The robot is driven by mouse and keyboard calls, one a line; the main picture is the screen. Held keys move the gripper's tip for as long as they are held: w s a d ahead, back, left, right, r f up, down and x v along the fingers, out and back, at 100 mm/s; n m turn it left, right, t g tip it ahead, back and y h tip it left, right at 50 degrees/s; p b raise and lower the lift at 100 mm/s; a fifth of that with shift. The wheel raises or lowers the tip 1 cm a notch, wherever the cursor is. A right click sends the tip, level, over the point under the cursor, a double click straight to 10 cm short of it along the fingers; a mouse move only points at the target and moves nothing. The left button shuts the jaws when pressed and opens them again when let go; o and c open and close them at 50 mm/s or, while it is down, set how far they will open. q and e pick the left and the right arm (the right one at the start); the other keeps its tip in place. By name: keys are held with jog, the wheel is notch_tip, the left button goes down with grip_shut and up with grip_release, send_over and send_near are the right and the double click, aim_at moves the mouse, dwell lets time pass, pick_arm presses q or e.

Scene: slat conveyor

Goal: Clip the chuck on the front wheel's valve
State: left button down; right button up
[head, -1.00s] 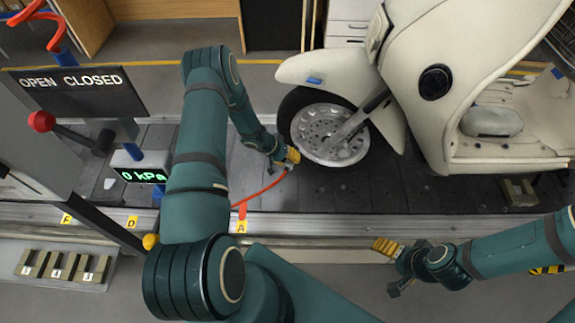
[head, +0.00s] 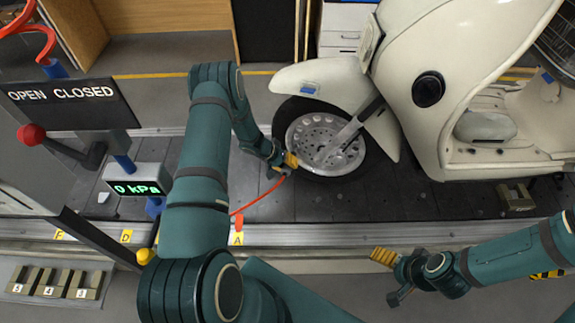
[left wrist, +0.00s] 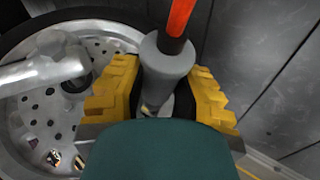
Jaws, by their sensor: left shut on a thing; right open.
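The white scooter's front wheel (head: 318,133) stands on the conveyor, a black tyre around a silver perforated rim. My left gripper (head: 289,161) is at the wheel's lower left edge. In the left wrist view, its yellow fingers (left wrist: 158,95) are shut on the grey chuck (left wrist: 166,65), with the orange-red hose (left wrist: 180,15) running up from it. The rim (left wrist: 40,115) lies just left of the chuck. The valve cannot be made out; the chuck's tip is partly hidden by the gripper. My right gripper (head: 383,257) is open and empty in front of the conveyor's near edge.
A sign reading OPEN CLOSED (head: 72,102), a red-knobbed lever (head: 32,135) and a gauge showing 0 kPa (head: 136,189) stand at left. Numbered blocks (head: 50,282) lie at lower left. A wheel chock-like block (head: 515,197) sits on the conveyor slats at right.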

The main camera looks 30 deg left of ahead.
pick_arm(q)
jog(key=shift+w+a+f+b, duration=0.15)
jog(key=shift+w+b, duration=0.15)
jog(key=shift+w, duration=0.4)
dwell(0.3)
jog(key=c, duration=0.7)
grip_release()
jog(key=shift+a, duration=0.1)
